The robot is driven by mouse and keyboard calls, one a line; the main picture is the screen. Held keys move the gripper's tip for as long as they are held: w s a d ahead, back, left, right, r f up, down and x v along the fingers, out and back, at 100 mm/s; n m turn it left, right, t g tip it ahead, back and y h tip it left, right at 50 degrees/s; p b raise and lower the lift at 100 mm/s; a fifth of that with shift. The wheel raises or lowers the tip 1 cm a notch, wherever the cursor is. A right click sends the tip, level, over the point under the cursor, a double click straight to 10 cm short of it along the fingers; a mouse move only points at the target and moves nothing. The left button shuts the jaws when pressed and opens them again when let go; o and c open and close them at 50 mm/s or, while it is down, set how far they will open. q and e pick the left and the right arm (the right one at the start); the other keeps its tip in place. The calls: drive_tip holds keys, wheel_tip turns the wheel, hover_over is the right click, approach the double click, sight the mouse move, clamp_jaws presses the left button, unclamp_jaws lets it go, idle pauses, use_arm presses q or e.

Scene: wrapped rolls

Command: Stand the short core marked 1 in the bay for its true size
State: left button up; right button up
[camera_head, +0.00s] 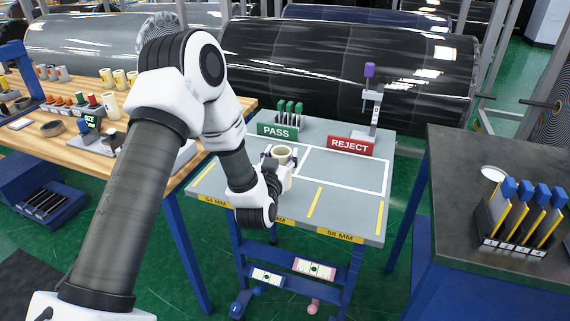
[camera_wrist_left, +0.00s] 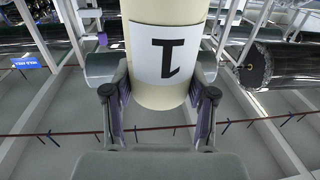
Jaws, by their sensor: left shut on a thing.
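The short core (camera_head: 281,154) is a cream hollow cylinder, upright with its open top showing in the head view. In the left wrist view the core (camera_wrist_left: 165,97) carries a white label with a black 1, seen upside down. My left gripper (camera_wrist_left: 160,115) is shut on it, one finger on each side. In the head view my left gripper (camera_head: 273,178) is over the middle of the grey bay table (camera_head: 352,205). Its front edge has yellow labels: 54 MM (camera_head: 215,200) at left, 58 MM (camera_head: 340,236) at right, the middle one mostly hidden. I cannot tell whether the core touches the table.
A green PASS sign (camera_head: 277,131) and a red REJECT sign (camera_head: 349,145) stand at the table's back, beside a stand with a purple top (camera_head: 370,71). A wooden bench (camera_head: 60,148) with several cores is left. A dark table (camera_head: 450,160) with blue-handled tools is right.

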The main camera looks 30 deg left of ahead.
use_arm(q)
drive_tip(key=shift+w+d, duration=0.2)
drive_tip(key=shift+w, duration=0.45)
wheel_tip(320, 180, down, 3)
drive_tip(key=shift+s+f+p, duration=0.1)
drive_tip(key=shift+p, duration=0.25)
drive_tip(key=shift+a+f, duration=0.1)
drive_tip(key=shift+f, duration=0.3)
drive_tip(key=o, duration=1.3)
